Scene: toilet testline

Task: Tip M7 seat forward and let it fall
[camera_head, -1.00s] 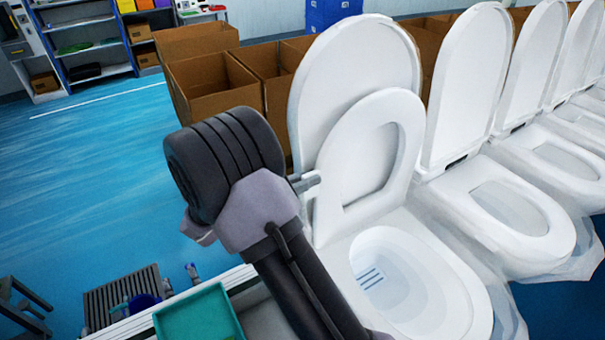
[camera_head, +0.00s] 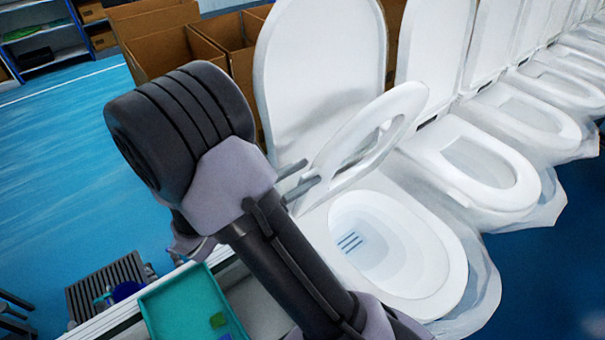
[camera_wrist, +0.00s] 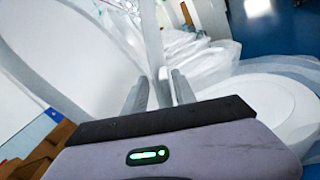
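The white seat ring (camera_head: 347,138) of the nearest toilet is tipped forward in the head view, leaning between upright and flat above its bowl (camera_head: 385,240). Its lid (camera_head: 320,65) stands upright behind it. My gripper (camera_head: 303,178) is at the lower left part of the seat, close behind it; I cannot tell if they touch. In the wrist view, the two fingers of my gripper (camera_wrist: 160,90) are a little apart, and I see nothing clearly held between them. White seat and bowl surfaces fill much of that view, blurred and partly hidden.
More toilets with raised lids (camera_head: 432,50) stand in a row to the right. Cardboard boxes (camera_head: 170,55) are behind, at the left. A teal tray (camera_head: 185,305) lies at the lower left, near my arm. Blue floor (camera_head: 60,180) is open at the left.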

